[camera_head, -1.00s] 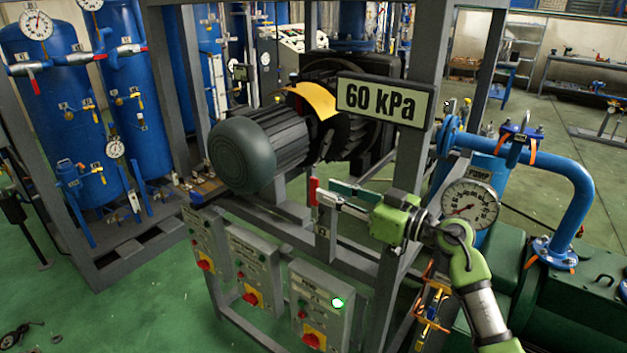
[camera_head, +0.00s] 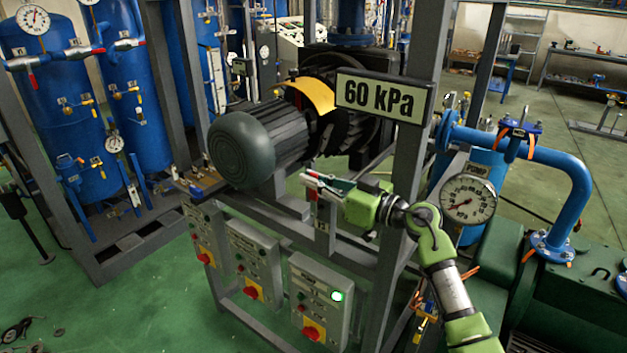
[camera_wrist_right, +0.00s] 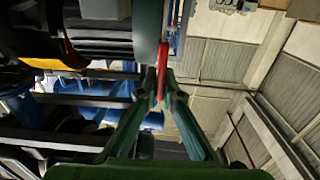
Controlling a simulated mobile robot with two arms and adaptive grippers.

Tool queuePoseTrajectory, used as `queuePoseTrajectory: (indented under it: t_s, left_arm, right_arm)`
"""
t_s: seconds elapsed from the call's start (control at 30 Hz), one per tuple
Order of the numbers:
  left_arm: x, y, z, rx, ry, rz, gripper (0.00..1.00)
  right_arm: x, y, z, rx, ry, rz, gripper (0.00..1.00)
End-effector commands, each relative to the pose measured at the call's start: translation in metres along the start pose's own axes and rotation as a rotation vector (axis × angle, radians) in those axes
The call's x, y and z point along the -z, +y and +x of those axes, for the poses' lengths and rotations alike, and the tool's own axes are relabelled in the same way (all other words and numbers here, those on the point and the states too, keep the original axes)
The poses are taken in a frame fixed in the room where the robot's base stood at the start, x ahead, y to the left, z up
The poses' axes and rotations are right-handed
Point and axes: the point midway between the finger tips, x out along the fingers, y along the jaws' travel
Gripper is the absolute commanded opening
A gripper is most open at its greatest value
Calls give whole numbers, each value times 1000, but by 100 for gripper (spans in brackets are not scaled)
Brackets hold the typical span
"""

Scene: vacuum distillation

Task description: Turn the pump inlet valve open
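The pump inlet valve shows as a small red handle (camera_wrist_right: 162,72) in the right wrist view, standing between my right fingertips. In the head view only a little red of it shows at the fingertips, and the valve body is mostly hidden. My right gripper (camera_head: 318,182) has come in from the right, below the motor. It also shows in the right wrist view (camera_wrist_right: 160,88), where its two green fingers converge on the red handle from both sides and look closed on it. My left gripper is not in view.
The grey motor (camera_head: 255,145) is just above and left of my gripper. A grey frame post (camera_head: 405,165) and a pressure gauge (camera_head: 468,199) stand close to my right arm. Control boxes (camera_head: 318,300) are below, one with a green lamp lit.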

Motion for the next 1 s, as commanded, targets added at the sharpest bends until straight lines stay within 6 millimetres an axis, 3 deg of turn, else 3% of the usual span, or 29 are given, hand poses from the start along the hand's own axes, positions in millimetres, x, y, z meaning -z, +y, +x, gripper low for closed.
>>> queuePoseTrajectory:
  t_s: [0.37,1.0]
  left_arm:
    - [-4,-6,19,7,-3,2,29]
    - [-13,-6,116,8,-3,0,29]
  right_arm:
    - [-7,0,-11,-2,105,4,0]
    - [-22,1,-49,-2,532,2,0]
